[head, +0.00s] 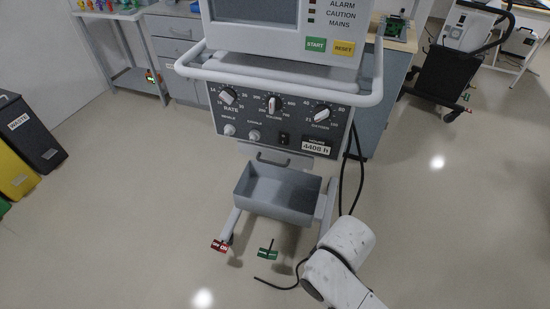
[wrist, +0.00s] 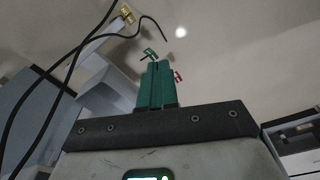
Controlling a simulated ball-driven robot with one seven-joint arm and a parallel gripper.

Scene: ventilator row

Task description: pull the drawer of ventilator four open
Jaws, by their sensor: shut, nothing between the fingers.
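I cannot tell whether the bin is the drawer, and no number four is readable. My gripper shows in the wrist view (wrist: 156,64), its green fingers shut together and empty. It is apart from the handle. In the head view only my white arm shows at lower right; the gripper is not visible there.
Red (head: 220,246) and green (head: 268,253) tags lie low by the ventilator's legs. Black cables hang at its right and one lies on the floor.

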